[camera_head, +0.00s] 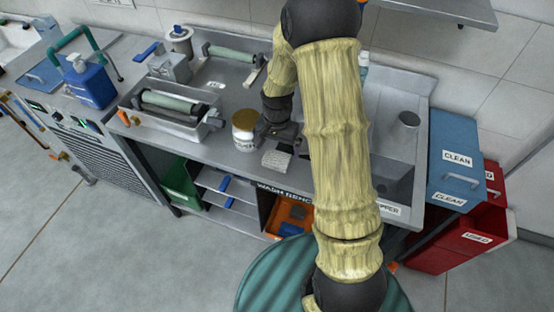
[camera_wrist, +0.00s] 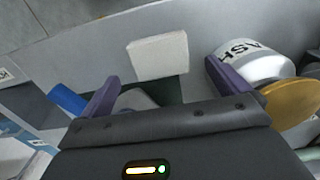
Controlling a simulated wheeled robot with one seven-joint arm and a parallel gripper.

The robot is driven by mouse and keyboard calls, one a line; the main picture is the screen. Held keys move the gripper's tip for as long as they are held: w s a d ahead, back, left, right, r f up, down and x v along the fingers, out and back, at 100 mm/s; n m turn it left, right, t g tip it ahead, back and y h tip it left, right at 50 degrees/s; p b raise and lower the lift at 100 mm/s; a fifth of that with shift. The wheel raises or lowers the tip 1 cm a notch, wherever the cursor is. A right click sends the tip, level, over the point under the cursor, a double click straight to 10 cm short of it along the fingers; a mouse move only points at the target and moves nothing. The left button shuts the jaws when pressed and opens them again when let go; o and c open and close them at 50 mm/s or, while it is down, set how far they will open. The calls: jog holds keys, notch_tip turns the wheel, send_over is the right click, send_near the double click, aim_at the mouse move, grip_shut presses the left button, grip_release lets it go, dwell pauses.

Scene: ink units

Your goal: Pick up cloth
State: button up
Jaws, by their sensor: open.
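The cloth (camera_head: 277,159) looks like a small pale folded pad lying flat near the front edge of the grey bench (camera_head: 225,163). In the wrist view the cloth (camera_wrist: 158,55) shows as an off-white square ahead of the fingertips, between their lines. My gripper (camera_head: 283,140) is just behind and above the cloth in the head view. In the wrist view its purple fingers (camera_wrist: 162,72) are spread wide with nothing held. A gap seems to remain between fingers and cloth, but its height is hard to tell.
A white jar with a gold lid (camera_head: 244,130) stands close left of the cloth; in the wrist view the jar (camera_wrist: 250,65) is right beside the right finger. A roller tray (camera_head: 170,112) lies further left. The sink (camera_head: 395,180) is right, partly behind my arm.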

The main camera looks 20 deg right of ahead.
aim_at(277, 157)
jog(key=shift+f+p, duration=0.55)
jog(key=shift+f, duration=2)
jog(key=c, duration=1)
